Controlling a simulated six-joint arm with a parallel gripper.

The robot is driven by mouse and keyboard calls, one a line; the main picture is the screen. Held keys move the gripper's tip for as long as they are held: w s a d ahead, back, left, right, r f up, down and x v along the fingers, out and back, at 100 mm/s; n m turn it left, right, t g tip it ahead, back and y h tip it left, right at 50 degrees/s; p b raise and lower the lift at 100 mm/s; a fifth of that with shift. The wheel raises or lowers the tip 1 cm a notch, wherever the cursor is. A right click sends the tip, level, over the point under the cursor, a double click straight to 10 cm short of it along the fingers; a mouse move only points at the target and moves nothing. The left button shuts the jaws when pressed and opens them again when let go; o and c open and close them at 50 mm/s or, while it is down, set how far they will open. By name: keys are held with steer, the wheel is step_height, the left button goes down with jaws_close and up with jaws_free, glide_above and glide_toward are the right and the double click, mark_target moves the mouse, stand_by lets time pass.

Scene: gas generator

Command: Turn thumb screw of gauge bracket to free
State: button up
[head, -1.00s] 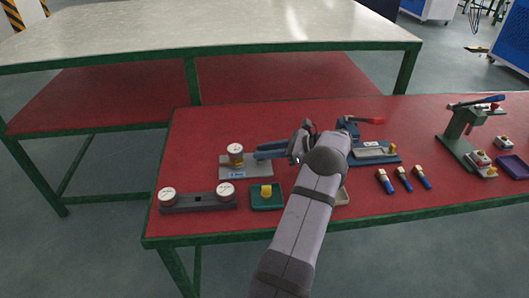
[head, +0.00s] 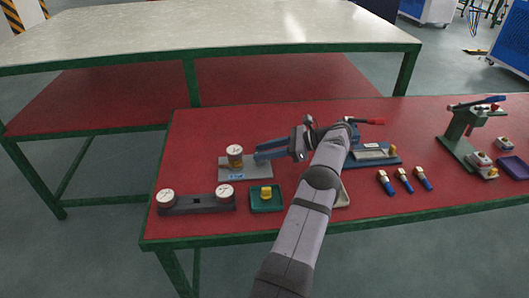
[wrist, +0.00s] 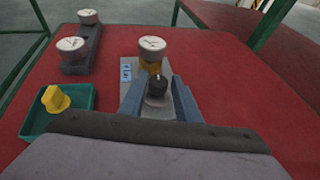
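The gauge bracket is a grey plate (head: 232,166) with a blue-and-white label, and it carries a white-faced gauge (head: 235,153) on a brass-coloured body. In the wrist view, the gauge (wrist: 152,46) stands upright just beyond my fingers. A dark round knob, apparently the thumb screw (wrist: 156,88), sits on the near side of the gauge. My gripper (wrist: 158,80) has its blue fingers apart, one on each side of this knob. I see no clear contact with it. In the head view, my gripper (head: 257,156) reaches in from the right, and its fingers hide the knob.
A dark bar with two gauges (head: 196,204) lies at front left. A green tray with a yellow knob (head: 266,196) is nearer than the bracket. A blue fixture (head: 375,156), several blue-handled tools (head: 403,180) and a green press (head: 462,130) stand to the right.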

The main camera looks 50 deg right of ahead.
steer(key=shift+o, duration=0.9)
step_height(320, 180, up, 10)
stand_by(0.3)
